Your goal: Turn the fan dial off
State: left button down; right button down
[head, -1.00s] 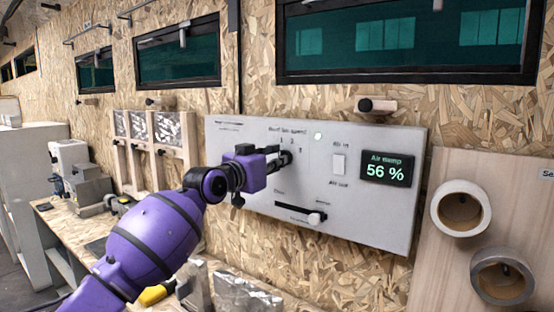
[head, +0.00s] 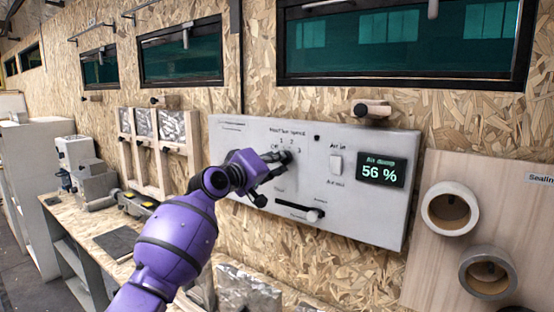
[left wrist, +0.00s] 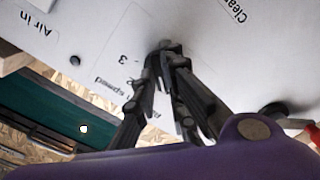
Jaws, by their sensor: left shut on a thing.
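The fan dial (head: 287,156) is a small dark knob on the white wall panel (head: 380,220), under the "Roof fan speed" label and beside the numbers 1, 2 and 3. My purple left gripper (head: 279,160) reaches up to it from the lower left, its black fingers closed around the dial. In the left wrist view, the left gripper's fingers (left wrist: 166,55) come together on the dial (left wrist: 165,44) and hide most of it, so its pointer position is not readable. A small indicator lamp (head: 317,138) right of the dial is dark. My right gripper is not in view.
Tape rolls (head: 450,208) hang on a board at the right. A workbench (head: 85,225) lies at the left.

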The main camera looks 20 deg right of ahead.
pick_arm(q)
jog(key=shift+n, duration=0.8)
jog(key=shift+f, duration=0.1)
jog(key=c, duration=1.8)
grip_release()
jog(key=shift+s+a, duration=0.1)
jog(key=v, duration=1.1)
jog(key=shift+s+a, duration=0.3)
